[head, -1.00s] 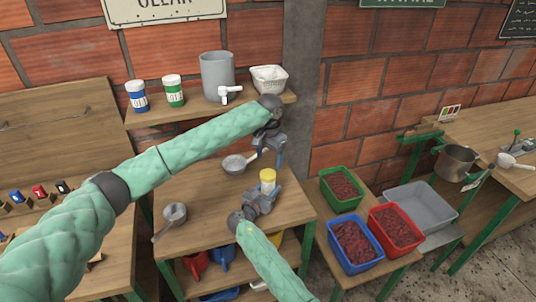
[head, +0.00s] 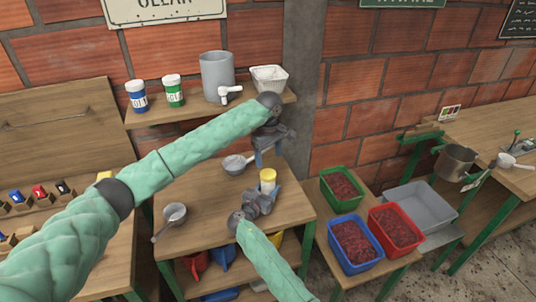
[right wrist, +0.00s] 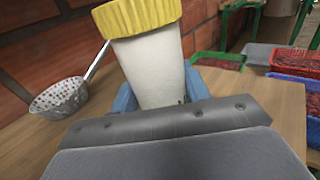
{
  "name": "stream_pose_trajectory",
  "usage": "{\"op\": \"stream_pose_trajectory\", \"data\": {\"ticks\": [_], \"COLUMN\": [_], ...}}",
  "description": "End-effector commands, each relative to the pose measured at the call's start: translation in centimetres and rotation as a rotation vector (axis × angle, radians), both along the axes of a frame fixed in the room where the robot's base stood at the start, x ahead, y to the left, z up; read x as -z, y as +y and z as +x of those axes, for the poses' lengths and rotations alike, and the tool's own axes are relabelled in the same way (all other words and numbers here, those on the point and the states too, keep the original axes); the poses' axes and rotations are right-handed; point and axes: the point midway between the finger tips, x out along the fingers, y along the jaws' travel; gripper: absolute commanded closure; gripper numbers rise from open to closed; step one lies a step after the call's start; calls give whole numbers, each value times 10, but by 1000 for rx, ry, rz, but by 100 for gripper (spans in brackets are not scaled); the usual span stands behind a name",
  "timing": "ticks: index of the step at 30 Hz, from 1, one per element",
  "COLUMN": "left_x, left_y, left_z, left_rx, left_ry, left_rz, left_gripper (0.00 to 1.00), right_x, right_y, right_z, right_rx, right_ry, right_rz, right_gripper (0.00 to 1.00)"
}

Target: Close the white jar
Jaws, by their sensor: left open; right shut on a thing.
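The white jar (head: 267,187) stands on the middle table with a yellow lid (head: 267,174) on its top. In the right wrist view the jar (right wrist: 152,72) is large and looks tilted, and the lid (right wrist: 137,18) covers its mouth. I cannot tell how tight the lid is. My right gripper (head: 268,195) is shut on the jar's body, with blue fingers at both sides (right wrist: 160,92). My left gripper (head: 267,156) is open and empty, pointing down just above the lid, apart from it.
A metal strainer (head: 234,163) lies behind the jar, and a small pot (head: 174,213) is at the table's left. A shelf (head: 190,110) behind holds a blue-label jar (head: 137,98), a green-label jar (head: 173,92) and a grey tank (head: 216,75). Bins of red cherries (head: 355,242) stand right.

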Motion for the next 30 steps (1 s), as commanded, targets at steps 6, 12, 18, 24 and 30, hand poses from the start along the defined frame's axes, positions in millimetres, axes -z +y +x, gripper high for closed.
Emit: {"op": "stream_pose_trajectory", "data": {"ticks": [6, 12, 18, 24, 30], "left_x": [-2, -3, -3, -4, -4], "left_y": [1, 1, 2, 2, 2], "left_z": [0, 0, 0, 0, 0], "left_rx": [-307, -563, -719, -766, -766], "left_ry": [2, 3, 3, 3, 3], "left_rz": [0, 0, 0, 0, 0], "left_gripper": [29, 29, 29, 29, 29], "right_x": [0, 0, 0, 0, 0], "right_y": [0, 0, 0, 0, 0], "right_z": [0, 0, 0, 0, 0], "right_rx": [0, 0, 0, 0, 0], "right_ry": [0, 0, 0, 0, 0], "right_rz": [0, 0, 0, 0, 0], "right_gripper": [100, 100, 100, 100, 100]}}
